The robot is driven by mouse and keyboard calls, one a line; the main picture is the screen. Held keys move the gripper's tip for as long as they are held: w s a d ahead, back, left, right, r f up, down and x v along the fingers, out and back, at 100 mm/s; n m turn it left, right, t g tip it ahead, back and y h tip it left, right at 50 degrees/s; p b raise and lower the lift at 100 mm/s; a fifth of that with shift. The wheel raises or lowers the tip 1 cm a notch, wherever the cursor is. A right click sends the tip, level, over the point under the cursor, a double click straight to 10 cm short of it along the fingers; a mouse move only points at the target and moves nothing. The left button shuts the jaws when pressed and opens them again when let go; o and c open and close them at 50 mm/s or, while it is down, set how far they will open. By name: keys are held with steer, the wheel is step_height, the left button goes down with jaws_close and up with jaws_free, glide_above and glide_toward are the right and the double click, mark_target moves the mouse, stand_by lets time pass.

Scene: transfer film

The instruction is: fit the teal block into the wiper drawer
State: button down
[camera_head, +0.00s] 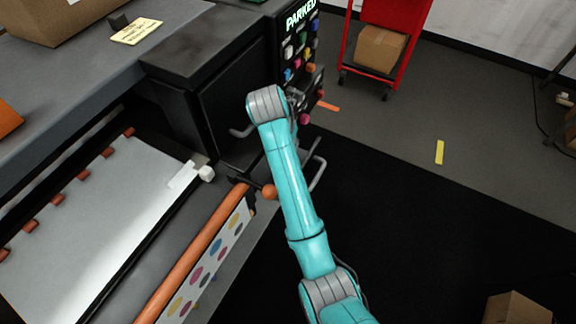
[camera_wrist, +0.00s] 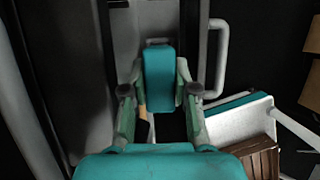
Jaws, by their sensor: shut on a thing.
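The teal block (camera_wrist: 159,78) stands between the fingers of my gripper (camera_wrist: 160,90) in the wrist view. The gripper is shut on it, one finger on each side. Behind the block is a narrow grey channel between dark edges, with a pale tubular handle (camera_wrist: 220,60) to its right. I cannot tell for sure whether this channel is the wiper drawer, or whether the block touches it. In the head view my teal arm reaches to the dark end of the printer (camera_head: 215,110) and hides the block and most of the gripper. A grey bar handle (camera_head: 319,172) shows beside the arm.
A black panel with coloured buttons and a "PARKED" display (camera_head: 300,14) stands beyond the arm. An orange roller (camera_head: 195,255) runs along the printer's front. A red cart (camera_head: 391,12) with a cardboard box (camera_head: 379,48) stands behind. The dark floor mat (camera_head: 430,230) at right is mostly clear.

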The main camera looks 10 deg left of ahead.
steer(key=shift+f, duration=4.35)
steer(key=shift+f, duration=0.15)
steer(key=c, duration=0.9)
jaws_free()
steer(key=v, duration=1.2)
steer(key=shift+w, duration=0.15)
